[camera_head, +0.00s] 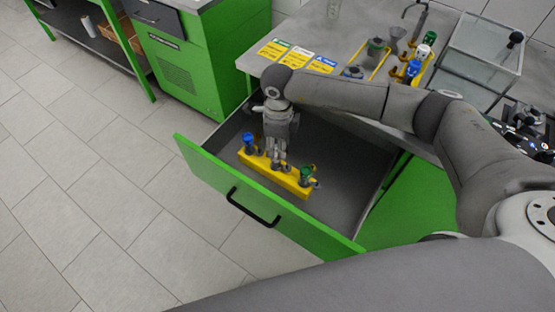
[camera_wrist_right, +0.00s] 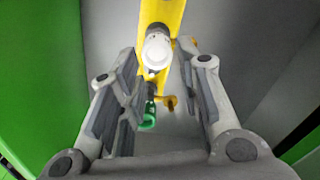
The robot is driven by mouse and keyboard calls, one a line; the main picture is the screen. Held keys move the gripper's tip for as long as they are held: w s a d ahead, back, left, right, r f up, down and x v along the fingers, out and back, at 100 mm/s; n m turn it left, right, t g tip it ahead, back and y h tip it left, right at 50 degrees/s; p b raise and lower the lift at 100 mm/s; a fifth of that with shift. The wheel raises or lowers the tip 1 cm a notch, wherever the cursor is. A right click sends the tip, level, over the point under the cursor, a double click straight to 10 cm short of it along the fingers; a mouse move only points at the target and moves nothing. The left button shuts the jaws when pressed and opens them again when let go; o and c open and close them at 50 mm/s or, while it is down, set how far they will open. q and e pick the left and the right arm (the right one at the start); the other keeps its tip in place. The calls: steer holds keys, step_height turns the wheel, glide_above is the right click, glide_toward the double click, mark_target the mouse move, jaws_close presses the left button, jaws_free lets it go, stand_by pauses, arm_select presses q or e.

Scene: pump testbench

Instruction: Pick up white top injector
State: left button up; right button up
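The white top injector (camera_wrist_right: 157,50) stands in a yellow holder (camera_wrist_right: 170,12) and shows its round white cap in the right wrist view. In the head view my right gripper hides it. My right gripper (camera_head: 277,162) points down into the drawer over the middle of the yellow holder (camera_head: 291,184). In the wrist view its fingers are spread, one on each side of the white cap, with gaps visible. A blue top injector (camera_head: 249,141) stands at the holder's left end. A green top injector (camera_head: 307,172) stands at its right end. My left gripper is out of view.
The open green drawer (camera_head: 190,154) has walls around the holder and a black handle (camera_head: 253,207) in front. The workbench (camera_head: 345,40) behind carries another yellow rack (camera_head: 425,68) with injectors, labels and a glass box (camera_head: 480,50). Drawer floor beside the holder is clear.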

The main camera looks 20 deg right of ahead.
steer(key=shift+a+f+p, duration=0.1)
steer(key=shift+f+p, duration=0.5)
steer(key=shift+f, duration=1.75)
steer(key=c, duration=0.7)
jaws_close()
steer(key=shift+r, duration=0.15)
